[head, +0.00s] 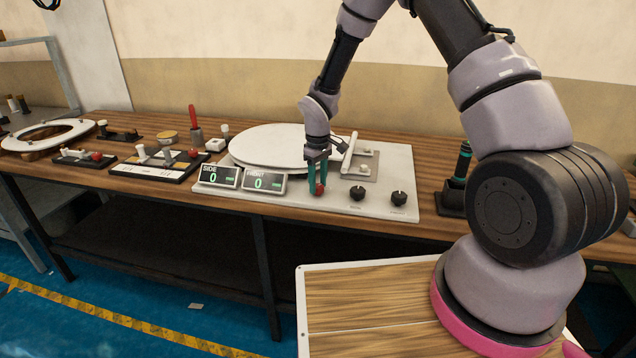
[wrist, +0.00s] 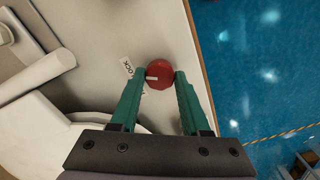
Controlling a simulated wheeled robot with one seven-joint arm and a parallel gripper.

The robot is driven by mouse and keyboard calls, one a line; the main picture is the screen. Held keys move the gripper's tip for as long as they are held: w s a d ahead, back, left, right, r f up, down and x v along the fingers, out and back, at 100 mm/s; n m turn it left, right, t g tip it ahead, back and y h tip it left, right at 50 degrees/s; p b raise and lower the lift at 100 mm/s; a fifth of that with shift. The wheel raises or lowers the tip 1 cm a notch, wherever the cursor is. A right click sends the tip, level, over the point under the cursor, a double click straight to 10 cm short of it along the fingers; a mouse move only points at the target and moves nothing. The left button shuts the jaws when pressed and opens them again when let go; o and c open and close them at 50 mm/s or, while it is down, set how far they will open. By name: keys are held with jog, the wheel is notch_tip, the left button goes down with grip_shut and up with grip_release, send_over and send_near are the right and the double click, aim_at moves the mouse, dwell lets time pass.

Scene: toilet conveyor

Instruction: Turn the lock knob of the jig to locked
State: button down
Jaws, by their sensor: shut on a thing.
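The lock knob (head: 318,190) is a round red knob at the front of the white jig plate (head: 290,200). My gripper (head: 317,178) points down at it from above. In the wrist view the green fingers of my gripper (wrist: 160,76) are shut on the red knob (wrist: 159,72), one on each side. A white pointer mark on the knob faces left in that view.
Two black knobs (head: 357,193) (head: 398,198) stand right of the red knob. A white toilet seat lid (head: 265,145) lies behind. The table's front edge is close to the knob.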

aim_at(318, 186)
jog(key=shift+m, duration=1.6)
jog(key=shift+c, duration=1.9)
grip_release()
notch_tip(318, 186, up, 11)
